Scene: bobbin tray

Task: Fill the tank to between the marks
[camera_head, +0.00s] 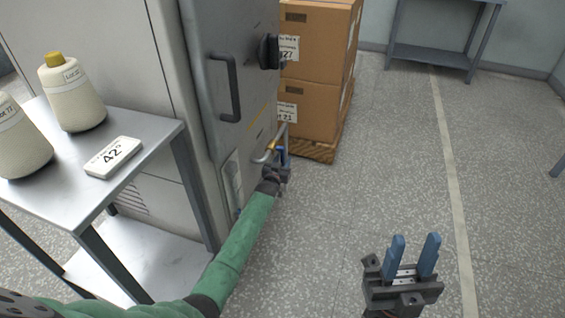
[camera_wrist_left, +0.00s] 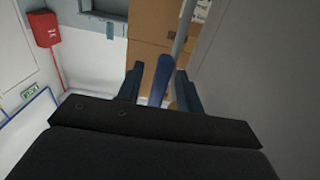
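A grey cabinet (camera_head: 215,30) with a dark handle stands left of centre, with a pale narrow gauge-like strip (camera_head: 232,182) low on its front. Its marks and any level are too small to read. A bent metal pipe (camera_head: 264,156) with a brass-coloured part comes off the cabinet near a blue lever (camera_head: 281,153). My left gripper (camera_head: 279,166) is at this lever. In the left wrist view the blue lever (camera_wrist_left: 160,82) stands between the two dark fingers, with gaps beside it. My right gripper (camera_head: 414,256) is open and empty above the floor.
A grey table (camera_head: 155,150) at left holds yarn cones (camera_head: 75,95) and a card marked 42 (camera_head: 114,157). Stacked cartons (camera_head: 318,60) stand on a pallet (camera_head: 318,150) behind the pipe. A red box (camera_wrist_left: 44,30) hangs on the wall.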

